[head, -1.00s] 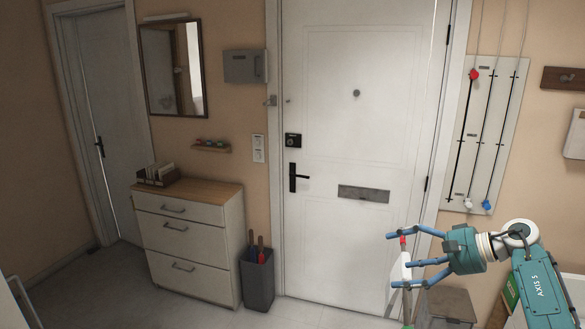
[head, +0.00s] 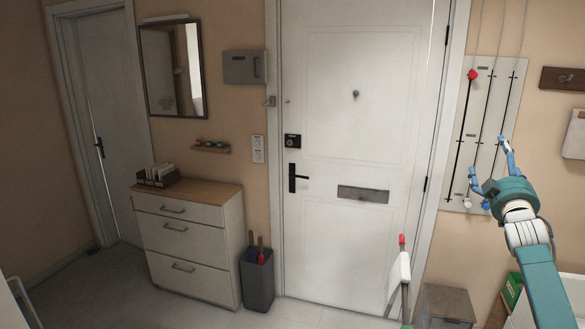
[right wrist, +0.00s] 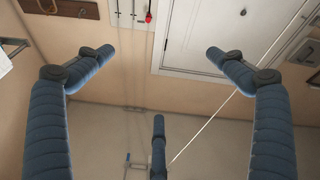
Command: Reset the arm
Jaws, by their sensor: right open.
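My right gripper (head: 490,160) is raised at the right of the head view, in front of the lower part of a pale wall panel (head: 484,110). Its blue fingers are spread and empty. My left gripper does not show.
A white door (head: 350,120) with a black handle fills the middle. A drawer cabinet (head: 190,250) and a dark bin (head: 257,283) stand left of it. A red-tipped white upright object (head: 400,270) and a grey box (head: 447,304) are low at the right.

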